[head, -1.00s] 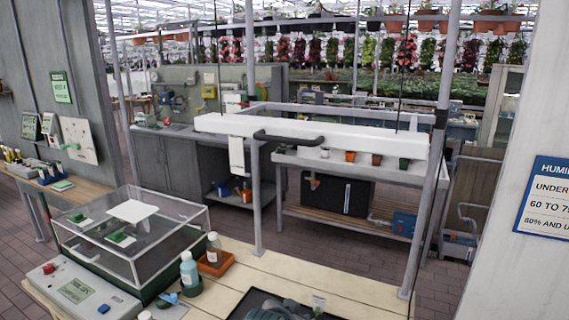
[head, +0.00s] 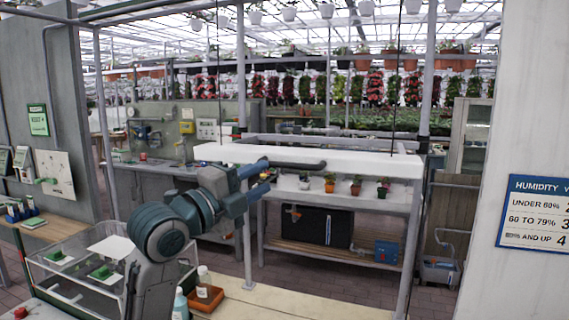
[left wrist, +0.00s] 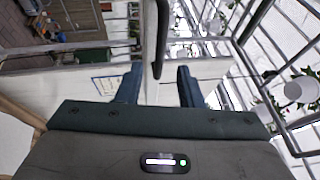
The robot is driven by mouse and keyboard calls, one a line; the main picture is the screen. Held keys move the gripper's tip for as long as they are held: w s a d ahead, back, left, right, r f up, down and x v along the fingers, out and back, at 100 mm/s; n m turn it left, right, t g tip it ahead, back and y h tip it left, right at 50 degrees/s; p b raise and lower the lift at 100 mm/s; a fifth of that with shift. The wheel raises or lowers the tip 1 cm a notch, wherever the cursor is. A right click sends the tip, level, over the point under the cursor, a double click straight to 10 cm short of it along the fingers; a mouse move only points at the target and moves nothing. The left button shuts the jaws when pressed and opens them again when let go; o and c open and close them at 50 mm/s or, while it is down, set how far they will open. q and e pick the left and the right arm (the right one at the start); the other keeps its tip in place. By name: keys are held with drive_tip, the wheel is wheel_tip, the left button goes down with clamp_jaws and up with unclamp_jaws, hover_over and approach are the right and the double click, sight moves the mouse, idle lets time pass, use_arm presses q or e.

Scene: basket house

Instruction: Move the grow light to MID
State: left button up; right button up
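The grow light is a long white bar (head: 350,160) hanging level on thin dark cables over a bench. A dark grab handle (head: 300,166) sticks out from its front face. My left gripper (head: 266,178) is open at the left end of this handle, in front of the bar. In the left wrist view the two blue fingers of my left gripper (left wrist: 158,86) are apart, and the dark handle (left wrist: 162,40) runs toward the gap between them. I cannot tell whether they touch it. My right gripper is not in view.
A humidity sign (head: 540,214) is on the right wall. Small potted plants (head: 330,183) stand on the bench under the light. Metal posts (head: 412,240) stand at the bench's front. A clear-sided box (head: 75,262), bottles and an orange tray (head: 205,298) are at lower left.

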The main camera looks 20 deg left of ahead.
sight(284, 167)
use_arm(q)
drive_tip(key=p+x, duration=0.3)
drive_tip(key=x, duration=0.5)
drive_tip(key=shift+w+d, duration=0.1)
drive_tip(key=shift+w, duration=0.05)
clamp_jaws()
